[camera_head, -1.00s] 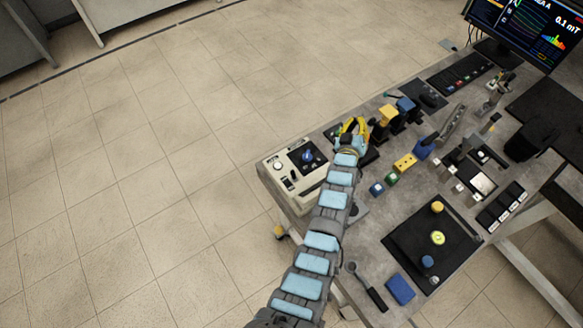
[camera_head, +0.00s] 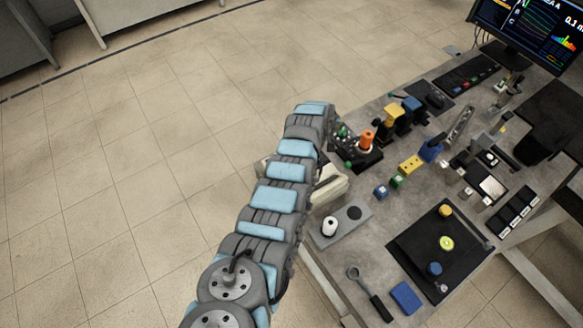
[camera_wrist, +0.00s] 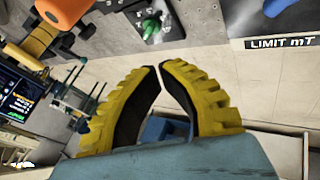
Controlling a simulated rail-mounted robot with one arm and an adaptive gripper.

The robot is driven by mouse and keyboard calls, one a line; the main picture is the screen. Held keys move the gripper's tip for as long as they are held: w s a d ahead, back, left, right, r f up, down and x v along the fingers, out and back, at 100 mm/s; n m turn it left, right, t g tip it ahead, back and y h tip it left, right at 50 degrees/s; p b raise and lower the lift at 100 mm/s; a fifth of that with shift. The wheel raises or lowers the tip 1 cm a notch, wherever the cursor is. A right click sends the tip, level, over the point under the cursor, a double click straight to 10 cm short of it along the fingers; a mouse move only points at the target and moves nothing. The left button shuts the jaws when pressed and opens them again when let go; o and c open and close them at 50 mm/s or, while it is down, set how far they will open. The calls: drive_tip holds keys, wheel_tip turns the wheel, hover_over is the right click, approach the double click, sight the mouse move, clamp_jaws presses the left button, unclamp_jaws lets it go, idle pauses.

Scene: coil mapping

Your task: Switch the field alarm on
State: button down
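The beige box (camera_head: 331,188), with a blue knob in the earlier head view, is now mostly covered by my arm; only edges show. The wrist view shows a blue knob (camera_wrist: 272,6) at the top right, cut by the frame, above a "LIMIT mT" label (camera_wrist: 283,43). The box's other controls are out of sight. My gripper (camera_wrist: 159,67) has yellow fingers with black pads. Its tips nearly meet and hold nothing. It is below and left of the knob in the wrist picture, apart from it, and hidden behind my arm in the head view.
A black control box (camera_head: 358,157) with an orange stick (camera_head: 366,140) stands close beside my arm. A green-based toggle (camera_wrist: 151,27) is above my fingertips in the wrist view. Open floor lies left of the bench.

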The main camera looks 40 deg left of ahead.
drive_tip(key=s+a+g, duration=0.1)
drive_tip(key=s, duration=0.1)
drive_tip(key=s+a+g+h+b, duration=0.1)
drive_tip(key=s, duration=0.2)
drive_tip(key=s+a+g+b, duration=0.1)
drive_tip(key=s, duration=0.1)
drive_tip(key=shift+s+n+g, duration=0.3)
drive_tip(key=shift+s+n, duration=0.05)
drive_tip(key=shift+n, duration=0.05)
drive_tip(key=s+r+g, duration=0.1)
drive_tip(key=s, duration=0.4)
drive_tip(key=s+a+r+n+g+h+b, duration=0.1)
drive_tip(key=s+g, duration=0.1)
drive_tip(key=s, duration=0.2)
drive_tip(key=shift+s+a+r+g+h+b, duration=0.25)
drive_tip(key=shift+s+r+g+h+b, duration=0.05)
drive_tip(key=shift+s+r, duration=0.05)
drive_tip(key=f, duration=0.3)
drive_tip(key=f+b, duration=0.1)
drive_tip(key=f, duration=0.2)
drive_tip(key=d+f+b, duration=0.1)
drive_tip(key=f, duration=0.3)
drive_tip(key=shift+s, duration=0.1)
